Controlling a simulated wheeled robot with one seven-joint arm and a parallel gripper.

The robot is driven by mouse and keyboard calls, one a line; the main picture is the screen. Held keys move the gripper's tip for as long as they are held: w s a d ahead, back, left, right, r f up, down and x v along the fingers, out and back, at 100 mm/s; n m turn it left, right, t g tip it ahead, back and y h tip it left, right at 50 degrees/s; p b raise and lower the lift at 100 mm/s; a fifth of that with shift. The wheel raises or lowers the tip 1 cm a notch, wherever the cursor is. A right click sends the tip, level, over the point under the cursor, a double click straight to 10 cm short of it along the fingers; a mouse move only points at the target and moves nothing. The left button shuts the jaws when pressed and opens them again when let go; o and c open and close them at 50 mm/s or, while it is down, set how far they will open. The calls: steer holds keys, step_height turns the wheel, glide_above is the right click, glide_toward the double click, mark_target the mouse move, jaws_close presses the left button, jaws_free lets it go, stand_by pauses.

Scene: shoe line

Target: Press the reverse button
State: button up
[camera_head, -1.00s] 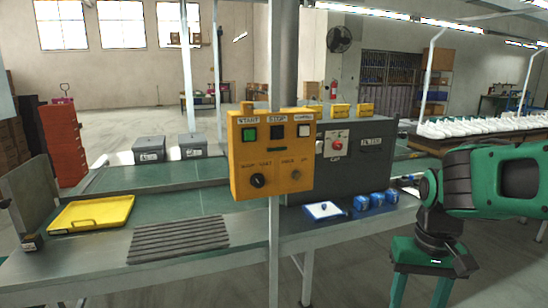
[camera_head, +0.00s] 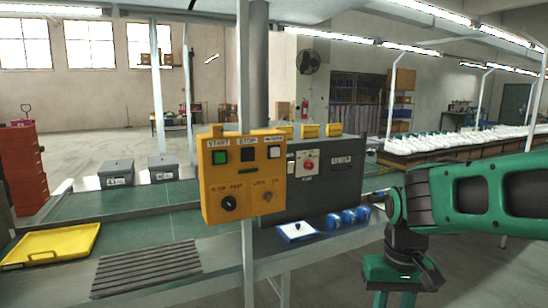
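A yellow control box (camera_head: 243,177) is mounted on a thin grey post in the middle of the view. Its top row has a green START button (camera_head: 220,156), a black STOP button (camera_head: 247,153) and a white button (camera_head: 274,152) at the right. The label above the white button is too small to read surely. Below are a black SLOW/FAST knob (camera_head: 229,203) and a small key switch (camera_head: 267,196). My green arm is at the right, apart from the box.
Behind the box is a dark grey cabinet (camera_head: 335,190) with a red knob. A yellow tray (camera_head: 50,246) and a ribbed grey mat (camera_head: 147,268) lie on the bench at left. Blue boxes (camera_head: 348,217) and a blue-white tray (camera_head: 296,231) sit right of the post.

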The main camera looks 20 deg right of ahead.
jaws_close()
stand_by(1.4)
